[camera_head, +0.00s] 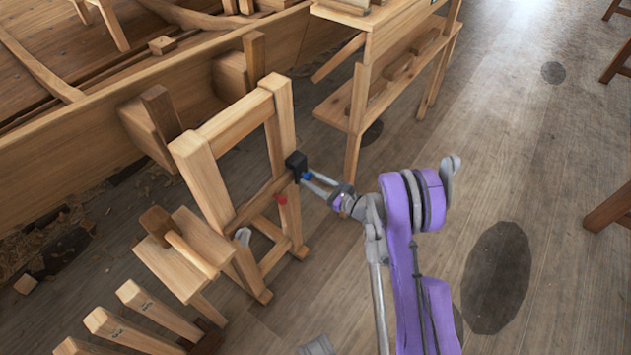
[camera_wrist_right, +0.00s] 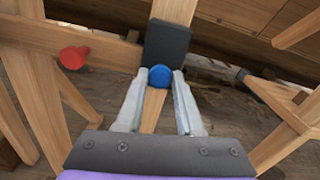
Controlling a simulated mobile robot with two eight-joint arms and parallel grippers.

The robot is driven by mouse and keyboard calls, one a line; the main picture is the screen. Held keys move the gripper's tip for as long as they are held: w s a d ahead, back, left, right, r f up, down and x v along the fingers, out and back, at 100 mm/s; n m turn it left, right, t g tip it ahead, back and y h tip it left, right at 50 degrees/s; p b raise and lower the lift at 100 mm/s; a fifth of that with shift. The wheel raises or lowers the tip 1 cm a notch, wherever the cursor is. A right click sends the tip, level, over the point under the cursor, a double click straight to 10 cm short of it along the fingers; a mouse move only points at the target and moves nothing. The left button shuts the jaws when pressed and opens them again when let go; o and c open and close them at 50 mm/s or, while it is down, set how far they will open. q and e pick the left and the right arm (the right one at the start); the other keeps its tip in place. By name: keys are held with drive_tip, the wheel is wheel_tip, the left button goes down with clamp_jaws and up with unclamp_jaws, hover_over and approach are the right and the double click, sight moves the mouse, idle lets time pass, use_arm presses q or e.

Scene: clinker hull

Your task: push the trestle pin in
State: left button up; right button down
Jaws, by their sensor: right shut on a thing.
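The wooden trestle (camera_head: 283,120) stands upright beside the hull. A black block (camera_head: 296,165) sits on its near right leg and also shows in the wrist view (camera_wrist_right: 166,45). A blue round knob (camera_wrist_right: 160,77), which looks like the pin's head, lies in front of the block. My right gripper (camera_head: 309,178) is shut on this blue knob, its two fingertips on either side of it. How deep the pin sits is hidden by the knob and block. A red knob (camera_head: 281,199) is on the trestle's crossbar, left of my gripper.
The planked hull (camera_head: 75,140) is behind the trestle at the left. A workbench (camera_head: 357,105) stands at the top middle. A small stool with a mallet (camera_head: 178,240) is at the left of the trestle. Open floor (camera_head: 565,130) lies to the right.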

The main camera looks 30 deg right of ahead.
drive_tip(key=c, duration=0.5)
unclamp_jaws()
drive_tip(key=shift+s, duration=0.1)
drive_tip(key=v, duration=1)
drive_tip(key=shift+s+d, duration=0.2)
drive_tip(key=shift+s, duration=0.1)
